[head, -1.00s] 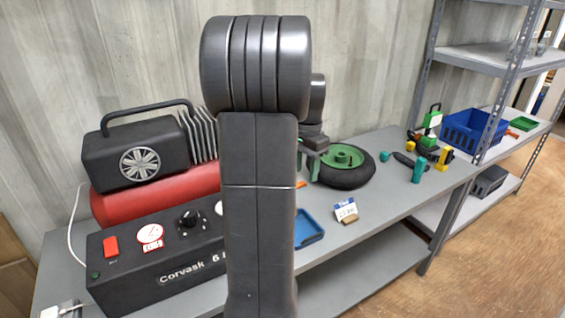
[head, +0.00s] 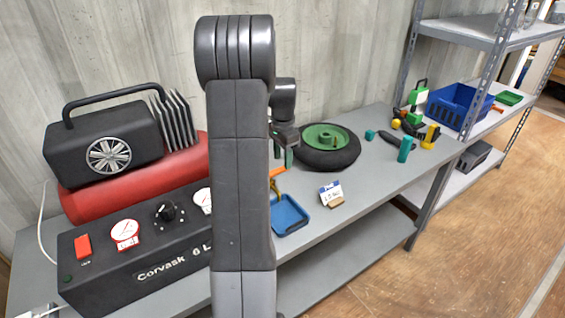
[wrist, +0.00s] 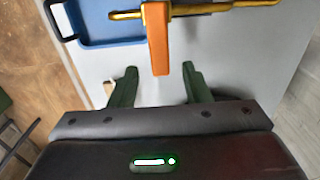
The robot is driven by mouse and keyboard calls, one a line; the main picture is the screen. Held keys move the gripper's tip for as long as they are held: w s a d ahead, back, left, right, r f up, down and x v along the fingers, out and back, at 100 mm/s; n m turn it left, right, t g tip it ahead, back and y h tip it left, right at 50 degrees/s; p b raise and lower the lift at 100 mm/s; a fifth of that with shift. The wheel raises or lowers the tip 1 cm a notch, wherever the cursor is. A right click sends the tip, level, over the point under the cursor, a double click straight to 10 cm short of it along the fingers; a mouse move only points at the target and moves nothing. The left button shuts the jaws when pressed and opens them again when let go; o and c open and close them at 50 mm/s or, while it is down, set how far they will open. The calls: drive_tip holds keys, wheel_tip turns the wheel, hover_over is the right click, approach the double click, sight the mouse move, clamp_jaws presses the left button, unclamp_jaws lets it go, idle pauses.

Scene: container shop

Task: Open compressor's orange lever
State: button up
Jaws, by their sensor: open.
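The compressor (head: 108,138) stands at the left of the bench in the head view, with a red tank and a black panel with gauges. Its orange lever (head: 277,172) shows just right of my arm, above a brass fitting. In the wrist view the orange lever (wrist: 157,40) hangs from a brass pipe (wrist: 215,9) at the top. My gripper (wrist: 160,69) is open, its two green fingers apart. The lever's free end appears between the fingertips; I cannot tell contact or depth. In the head view my arm hides most of my gripper (head: 283,156).
A blue tray (head: 303,224) lies on the bench (head: 345,225) close to the lever, and it also shows in the wrist view (wrist: 110,43). A price card (head: 331,193), a green-hubbed wheel (head: 352,158), small tools and a blue crate (head: 437,106) stand to the right.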

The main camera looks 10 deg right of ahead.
drive_tip(key=shift+f, duration=1.4)
clamp_jaws()
